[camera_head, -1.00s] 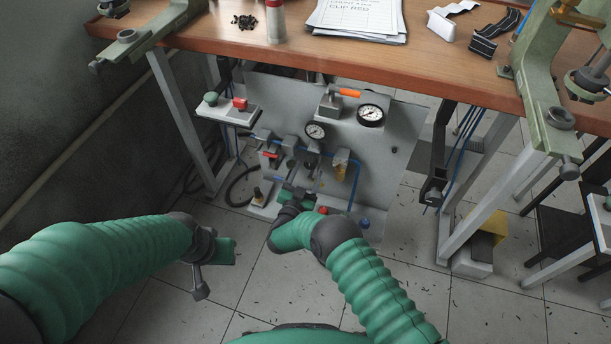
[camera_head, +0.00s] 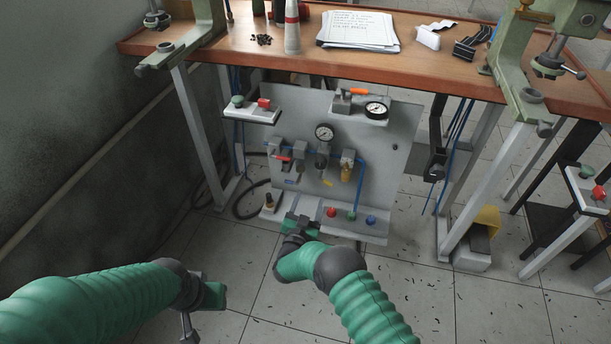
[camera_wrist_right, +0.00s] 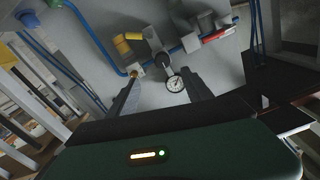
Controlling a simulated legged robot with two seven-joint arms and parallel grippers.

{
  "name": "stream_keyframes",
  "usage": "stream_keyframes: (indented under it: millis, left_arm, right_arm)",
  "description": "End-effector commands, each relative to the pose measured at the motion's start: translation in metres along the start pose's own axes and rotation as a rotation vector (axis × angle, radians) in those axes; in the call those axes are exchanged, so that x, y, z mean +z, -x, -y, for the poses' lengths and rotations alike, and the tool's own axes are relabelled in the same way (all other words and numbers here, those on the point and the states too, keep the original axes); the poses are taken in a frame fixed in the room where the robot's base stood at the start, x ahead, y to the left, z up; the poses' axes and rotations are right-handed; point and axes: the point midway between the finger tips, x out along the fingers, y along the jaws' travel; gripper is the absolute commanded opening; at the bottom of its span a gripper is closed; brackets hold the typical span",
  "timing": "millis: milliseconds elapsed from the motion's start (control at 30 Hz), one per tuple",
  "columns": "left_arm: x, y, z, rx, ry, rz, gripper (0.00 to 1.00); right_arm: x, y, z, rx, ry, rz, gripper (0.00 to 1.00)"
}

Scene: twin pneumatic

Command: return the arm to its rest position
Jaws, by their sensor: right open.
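My right arm reaches up from the bottom of the head view. Its green and dark gripper (camera_head: 299,224) is in front of the lower ledge of the grey pneumatic panel (camera_head: 385,160). In the right wrist view its two dark fingers (camera_wrist_right: 161,75) are spread and nothing is between them. A round gauge (camera_wrist_right: 175,84) shows beyond them. My left arm comes in from the left, low over the floor. Its gripper (camera_head: 203,298) is seen small and edge-on, so its jaw state is unclear.
The panel carries gauges (camera_head: 324,132), valves, blue tubing and a ledge with coloured buttons (camera_head: 351,216). The wooden bench (camera_head: 290,55) is above it. A yellow-covered pedal (camera_head: 484,228) stands at right on the tiled floor. Open floor (camera_head: 420,290) is at lower right.

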Motion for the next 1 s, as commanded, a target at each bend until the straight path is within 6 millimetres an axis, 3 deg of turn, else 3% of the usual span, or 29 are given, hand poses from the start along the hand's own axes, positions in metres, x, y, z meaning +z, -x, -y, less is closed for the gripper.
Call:
stream_keyframes:
  millis: [167,333,467,567,733,1000]
  left_arm:
    - [0.000,0.000,0.000,0.000,0.000,0.000,0.36]
    - [0.000,0.001,0.000,0.000,0.000,0.000,0.36]
    - [0.000,0.000,0.000,0.000,0.000,0.000,0.36]
    - [0.000,0.000,0.000,0.000,0.000,0.000,0.36]
    - [0.000,0.000,0.000,0.000,0.000,0.000,0.36]
    - [0.000,0.000,0.000,0.000,0.000,0.000,0.36]
  right_arm:
    - [-0.007,-0.004,0.007,-0.019,0.001,0.019,0.59]
    - [-0.050,-0.019,0.029,-0.149,0.032,0.227,0.59]
    - [-0.091,0.004,0.010,-0.242,0.116,0.486,0.59]
    - [-0.117,0.049,-0.032,-0.260,0.197,0.695,0.59]
    - [-0.146,0.147,-0.118,-0.216,0.311,1.001,0.59]
    - [-0.168,0.270,-0.208,-0.115,0.394,1.289,0.59]
